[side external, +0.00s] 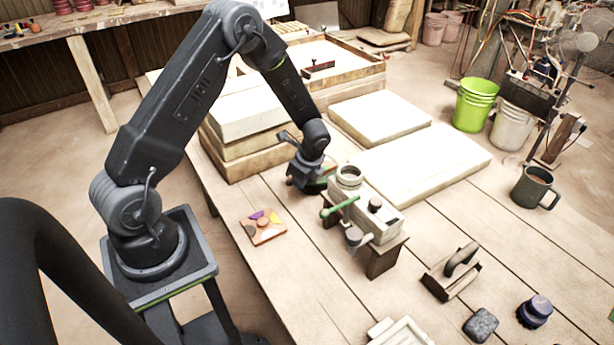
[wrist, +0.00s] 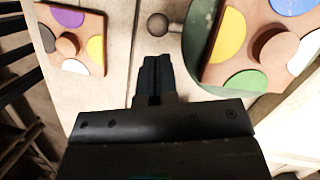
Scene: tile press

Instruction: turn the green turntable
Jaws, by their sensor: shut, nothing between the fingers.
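The green turntable (wrist: 193,50) is at the upper right of the wrist view, partly covered by a brown tile (wrist: 235,68) with blue, yellow, green and white spots and a central knob. A dark ball-ended handle (wrist: 158,25) sticks out from the turntable's left edge. My gripper (wrist: 156,64) is shut and empty, its fingertips just short of the ball in the picture and left of the disc. I cannot tell whether they touch the handle. In the side view my gripper (side external: 305,180) hides most of the turntable.
A second spotted tile (side external: 263,227) lies on the table to the left. A press with a green lever (side external: 340,207) stands close on the right. Plaster slabs (side external: 420,160) and stacked boxes (side external: 240,140) lie behind. A mug (side external: 533,188) stands farther right.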

